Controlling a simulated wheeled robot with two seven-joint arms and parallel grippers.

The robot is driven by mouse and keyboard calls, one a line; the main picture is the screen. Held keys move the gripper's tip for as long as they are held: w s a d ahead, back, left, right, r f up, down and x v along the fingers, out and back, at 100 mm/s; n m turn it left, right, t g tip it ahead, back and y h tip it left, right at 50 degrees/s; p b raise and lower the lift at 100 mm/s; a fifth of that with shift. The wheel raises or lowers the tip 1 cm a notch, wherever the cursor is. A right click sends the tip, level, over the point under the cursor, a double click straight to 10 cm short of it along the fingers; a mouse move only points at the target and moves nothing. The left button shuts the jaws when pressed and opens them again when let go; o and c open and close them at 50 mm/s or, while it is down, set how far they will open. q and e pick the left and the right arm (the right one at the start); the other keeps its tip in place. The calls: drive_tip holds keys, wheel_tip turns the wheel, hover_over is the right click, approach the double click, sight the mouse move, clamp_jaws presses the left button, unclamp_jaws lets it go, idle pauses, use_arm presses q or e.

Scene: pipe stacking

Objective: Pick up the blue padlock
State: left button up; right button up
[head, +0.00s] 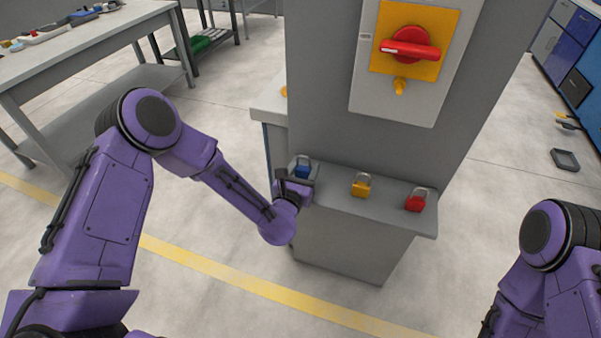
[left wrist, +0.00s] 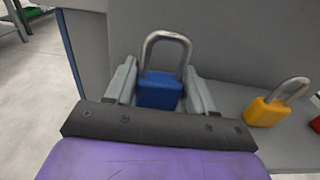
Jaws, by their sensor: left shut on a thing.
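The blue padlock (head: 302,171) is at the left end of the grey ledge, its silver shackle pointing up. In the left wrist view the blue padlock (left wrist: 160,91) sits between the two fingers of my left gripper (left wrist: 162,95). My left gripper (head: 300,176) is shut on its body, one finger on each side. The underside of the padlock is hidden, so I cannot tell whether it touches the ledge. My right gripper is not in view; only part of my right arm shows at the lower right.
A yellow padlock (head: 361,186) and a red padlock (head: 416,201) stand on the ledge (head: 388,200) to the right. Behind is a grey panel with a red switch (head: 410,47). A workbench (head: 90,45) is at upper left. The floor in front is clear.

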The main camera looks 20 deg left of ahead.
use_arm(q)
drive_tip(key=s+d+r+p, duration=0.2)
drive_tip(key=s+r+p, duration=0.1)
drive_tip(key=s+r, duration=0.8)
drive_tip(key=s, duration=0.3)
drive_tip(key=shift+d+r+p, duration=0.2)
drive_tip(key=shift+d+p, duration=0.15)
drive_tip(key=shift+d, duration=0.05)
drive_tip(key=shift+w, duration=0.1)
